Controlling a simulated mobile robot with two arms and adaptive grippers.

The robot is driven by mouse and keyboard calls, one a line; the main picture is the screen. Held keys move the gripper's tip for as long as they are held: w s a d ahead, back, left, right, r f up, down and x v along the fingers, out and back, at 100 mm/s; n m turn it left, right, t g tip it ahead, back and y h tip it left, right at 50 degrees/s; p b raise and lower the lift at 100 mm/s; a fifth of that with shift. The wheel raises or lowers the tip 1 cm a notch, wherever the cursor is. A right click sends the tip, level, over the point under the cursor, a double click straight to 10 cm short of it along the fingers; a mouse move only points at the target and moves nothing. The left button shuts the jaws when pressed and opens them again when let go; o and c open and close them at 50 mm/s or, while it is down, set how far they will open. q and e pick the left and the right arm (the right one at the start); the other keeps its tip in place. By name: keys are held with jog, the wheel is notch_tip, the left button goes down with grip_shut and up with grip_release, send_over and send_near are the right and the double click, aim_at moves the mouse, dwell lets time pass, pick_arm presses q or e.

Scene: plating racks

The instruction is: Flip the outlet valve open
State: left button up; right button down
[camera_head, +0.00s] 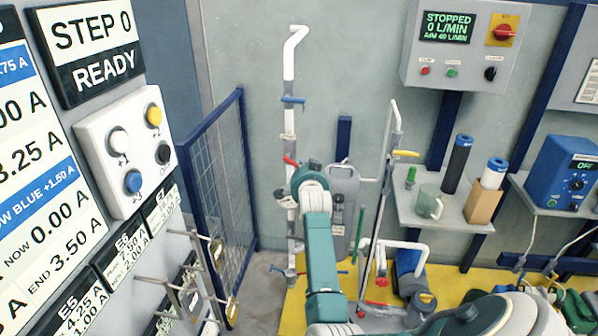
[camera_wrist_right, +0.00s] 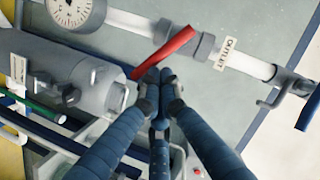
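The outlet valve has a red lever handle (camera_wrist_right: 165,50) on a white pipe, beside a label (camera_wrist_right: 228,55) reading OUTLET in the right wrist view. The lever stands at an angle across the pipe. It also shows as a small red handle (camera_head: 290,161) on the vertical pipe in the head view. In the head view my right arm partly hides the gripper (camera_head: 305,174). My left gripper is not in view.
A blue lever (camera_head: 293,99) sits higher on the pipe. A mesh fence (camera_head: 222,170) stands left. The control box display (camera_head: 447,27) reads STOPPED, 0 L/MIN. A shelf holds cylinders at right.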

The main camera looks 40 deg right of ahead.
pick_arm(q)
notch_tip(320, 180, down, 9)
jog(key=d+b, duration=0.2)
jog(key=b, duration=0.6)
jog(key=shift+b, duration=0.35)
pick_arm(e)
jog(key=f+m+t, duration=0.1)
jog(key=m, duration=0.1)
jog(key=w+a+f+m+t, duration=0.1)
jog(key=f+m, duration=0.1)
jog(key=m, duration=0.1)
jog(key=w+f+m+t, duration=0.1)
jog(key=f+m, duration=0.1)
jog(key=m, duration=0.1)
jog(key=shift+w+a+f, duration=0.1)
jog(key=shift+w+a, duration=0.05)
jog(key=shift+w, duration=0.1)
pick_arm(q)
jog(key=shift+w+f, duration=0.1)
pick_arm(e)
jog(key=shift+m, duration=0.3)
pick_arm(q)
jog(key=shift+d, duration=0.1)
